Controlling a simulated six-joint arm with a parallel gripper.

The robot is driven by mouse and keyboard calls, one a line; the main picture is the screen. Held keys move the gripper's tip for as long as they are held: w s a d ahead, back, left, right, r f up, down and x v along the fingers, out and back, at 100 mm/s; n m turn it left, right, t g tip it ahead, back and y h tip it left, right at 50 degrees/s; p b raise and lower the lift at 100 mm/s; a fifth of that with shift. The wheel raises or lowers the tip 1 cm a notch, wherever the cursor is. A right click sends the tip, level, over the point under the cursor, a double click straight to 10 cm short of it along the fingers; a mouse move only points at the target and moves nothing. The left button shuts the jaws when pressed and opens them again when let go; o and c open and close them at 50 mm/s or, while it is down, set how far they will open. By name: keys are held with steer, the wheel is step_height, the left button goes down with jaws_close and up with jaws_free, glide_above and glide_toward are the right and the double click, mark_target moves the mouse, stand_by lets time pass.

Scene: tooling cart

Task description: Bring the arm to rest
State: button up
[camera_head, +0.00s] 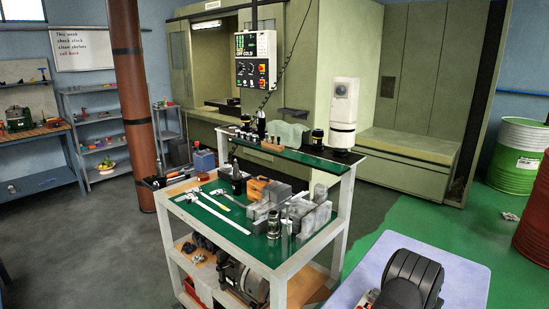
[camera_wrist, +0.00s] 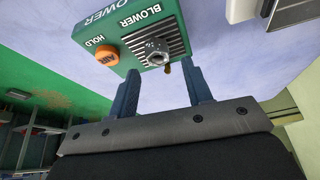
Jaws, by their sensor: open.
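My gripper (camera_wrist: 163,80) shows in the wrist view with its two blue-grey fingers apart and nothing between them. Beyond the fingertips is a green blower box (camera_wrist: 115,45) with an orange button, a grey grille and a metal nozzle. A gap seems to show between the fingers and the box, but I cannot tell how far. In the head view a black rounded part of my arm shows at the bottom right, over a pale blue-grey surface (camera_head: 462,270). The gripper's fingers cannot be made out there.
A white tooling cart (camera_head: 339,225) stands left of my arm, with a green top (camera_head: 205,212) holding metal blocks, rulers and calipers. Its raised back shelf carries tool holders and a white device (camera_head: 343,110). Green (camera_head: 517,155) and red (camera_head: 533,215) drums stand at right.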

step_height(320, 180, up, 2)
steer(key=shift+r, duration=0.1)
steer(key=s+d+r, duration=0.3)
steer(key=s+r, duration=0.4)
steer(key=s, duration=0.4)
steer(key=s+a+f+m+g, duration=0.1)
steer(key=s+a+f+m, duration=0.1)
steer(key=s+a, duration=0.3)
steer(key=s+a+f+m+g, duration=0.1)
steer(key=s+a+f+m, duration=0.15)
steer(key=s, duration=0.55)
steer(key=shift+h, duration=0.3)
steer(key=shift+w+a+f, duration=0.25)
steer(key=shift+w+f, duration=0.45)
steer(key=shift+w, duration=0.7)
steer(key=shift+w+a+f, duration=0.2)
steer(key=shift+w+f, duration=0.45)
steer(key=shift+w, duration=0.8)
steer(key=shift+w+a+f, duration=0.25)
steer(key=shift+w+f, duration=0.45)
steer(key=shift+w, duration=0.7)
